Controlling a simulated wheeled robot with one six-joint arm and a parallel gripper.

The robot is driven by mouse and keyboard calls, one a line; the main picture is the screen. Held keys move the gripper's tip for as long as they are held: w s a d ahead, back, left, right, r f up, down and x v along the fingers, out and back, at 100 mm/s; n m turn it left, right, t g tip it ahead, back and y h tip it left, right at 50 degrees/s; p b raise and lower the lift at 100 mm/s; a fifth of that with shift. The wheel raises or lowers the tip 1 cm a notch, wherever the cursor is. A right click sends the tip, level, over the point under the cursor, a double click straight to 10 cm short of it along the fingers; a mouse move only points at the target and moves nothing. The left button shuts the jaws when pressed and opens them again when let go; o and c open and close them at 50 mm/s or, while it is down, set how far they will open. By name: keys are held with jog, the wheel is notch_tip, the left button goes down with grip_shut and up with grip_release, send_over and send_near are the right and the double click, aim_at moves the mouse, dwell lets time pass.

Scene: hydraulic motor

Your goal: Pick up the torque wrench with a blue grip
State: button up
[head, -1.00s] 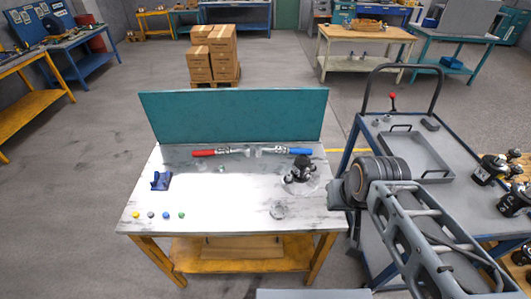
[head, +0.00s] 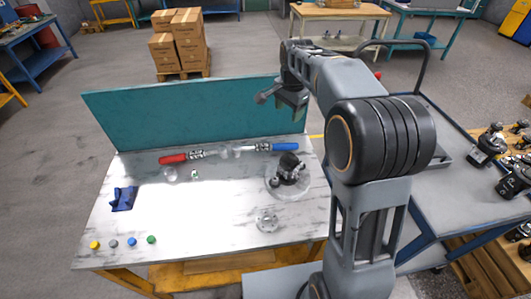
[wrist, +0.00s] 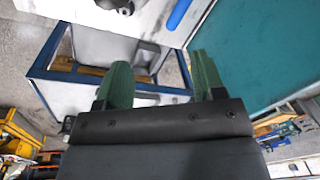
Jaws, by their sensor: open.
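The torque wrench with a blue grip (head: 284,147) lies on the workbench near its back edge, grip to the right and metal shaft to the left. Its blue grip also shows at the top of the wrist view (wrist: 180,13). A torque wrench with a red grip (head: 174,159) lies to its left, grip to the left. My gripper (head: 285,100) is raised above the back of the bench, in front of the teal panel and apart from the blue-grip wrench. Its green fingers (wrist: 162,78) are spread and empty in the wrist view.
The teal back panel (head: 180,115) rises behind the wrenches. A black motor part (head: 289,170) stands on a clear disc just in front of the blue grip. A dark blue item (head: 123,198) and several coloured caps lie at left. A blue-framed cart (head: 440,195) stands at right.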

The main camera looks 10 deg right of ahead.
jog(key=w+f+m+g+b, duration=0.1)
jog(key=w+f+m+b, duration=0.1)
jog(key=w+f+m, duration=0.65)
jog(key=n, duration=0.2)
send_over(279, 144)
jog(key=shift+g, duration=0.3)
jog(key=f, duration=1.1)
jog(key=shift+s+a+f, duration=0.1)
jog(key=shift+a+f, duration=0.1)
jog(key=shift+f, duration=0.05)
jog(key=shift+d+f, duration=0.2)
jog(key=shift+f, duration=2.85)
jog(key=shift+r, duration=0.1)
grip_shut()
